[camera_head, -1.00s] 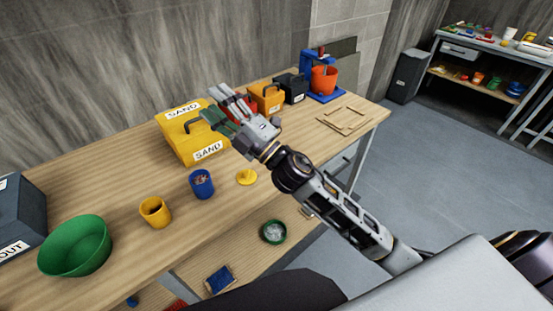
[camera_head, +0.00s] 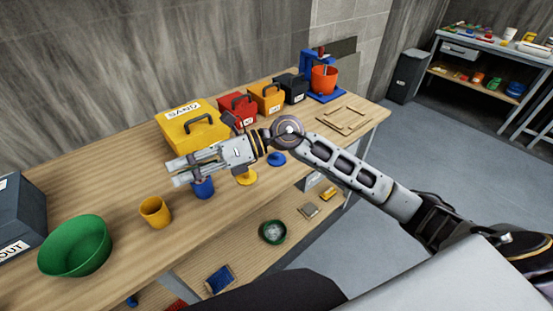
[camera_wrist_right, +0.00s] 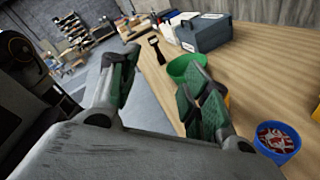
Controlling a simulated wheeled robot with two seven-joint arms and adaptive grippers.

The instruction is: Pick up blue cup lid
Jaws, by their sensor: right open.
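The blue cup lid (camera_head: 277,159) lies flat on the wooden table in the head view, just below my right forearm and wrist. The blue cup (camera_head: 203,188) stands to its left, partly hidden by my right gripper (camera_head: 175,172). The cup also shows in the right wrist view (camera_wrist_right: 278,142), with red and whitish bits inside. My right gripper is open and empty above the table, its fingers pointing left, away from the lid. In the right wrist view its green-padded fingers (camera_wrist_right: 160,88) are spread apart. The lid is not visible there. My left gripper is not in view.
A yellow lid (camera_head: 247,178) lies between the blue cup and blue lid. A yellow cup (camera_head: 155,212) and green bowl (camera_head: 75,246) stand left. A yellow sand box (camera_head: 190,135), red box (camera_head: 237,106) and orange box (camera_head: 267,97) line the back. A wooden frame (camera_head: 343,120) lies right.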

